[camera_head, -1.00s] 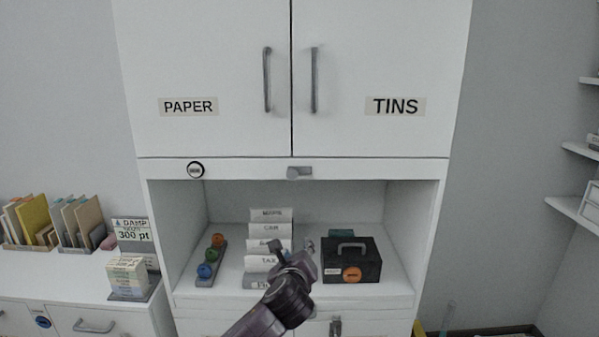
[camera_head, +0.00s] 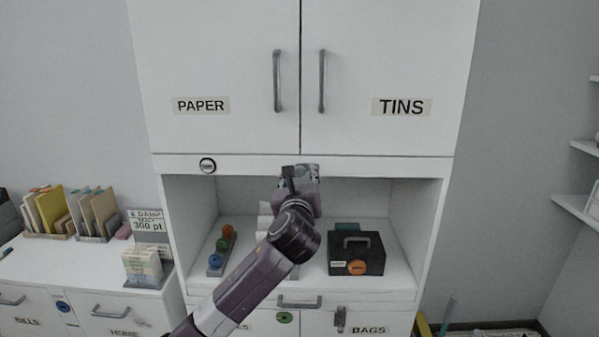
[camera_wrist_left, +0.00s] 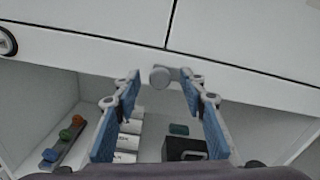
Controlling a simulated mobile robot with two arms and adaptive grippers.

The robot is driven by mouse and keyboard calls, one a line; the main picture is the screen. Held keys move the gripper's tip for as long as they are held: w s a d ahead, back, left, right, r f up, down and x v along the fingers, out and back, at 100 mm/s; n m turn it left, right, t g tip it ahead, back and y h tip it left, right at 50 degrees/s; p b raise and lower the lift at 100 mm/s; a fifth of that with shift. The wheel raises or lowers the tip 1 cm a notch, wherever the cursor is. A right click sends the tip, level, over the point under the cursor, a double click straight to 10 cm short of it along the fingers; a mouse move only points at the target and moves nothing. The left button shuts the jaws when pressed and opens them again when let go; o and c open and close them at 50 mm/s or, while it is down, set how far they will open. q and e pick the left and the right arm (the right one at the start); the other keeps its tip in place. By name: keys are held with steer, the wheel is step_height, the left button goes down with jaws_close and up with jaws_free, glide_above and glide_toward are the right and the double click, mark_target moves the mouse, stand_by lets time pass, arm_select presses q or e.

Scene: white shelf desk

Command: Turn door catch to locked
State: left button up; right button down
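The door catch is a small grey piece on the white strip below the two upper doors. In the left wrist view the catch (camera_wrist_left: 165,76) lies sideways, with a round end at left and a bar to the right. My left gripper (camera_head: 307,172) is raised in front of it and hides most of it in the head view. In the left wrist view the left gripper (camera_wrist_left: 160,88) is open, its blue-padded fingers on either side of the catch; I cannot tell whether they touch it. The right gripper is not in view.
The PAPER door (camera_head: 210,60) and TINS door (camera_head: 390,60) are closed above. A round black-and-white disc (camera_head: 207,165) is on the strip at left. The open shelf below holds a black box (camera_head: 356,254), colored round items (camera_head: 222,246) and partly hidden white files.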

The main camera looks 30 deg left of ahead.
arm_select(q)
steer(key=shift+w+a, duration=0.2)
steer(key=shift+w, duration=0.1)
steer(key=shift+c, duration=0.2)
jaws_close()
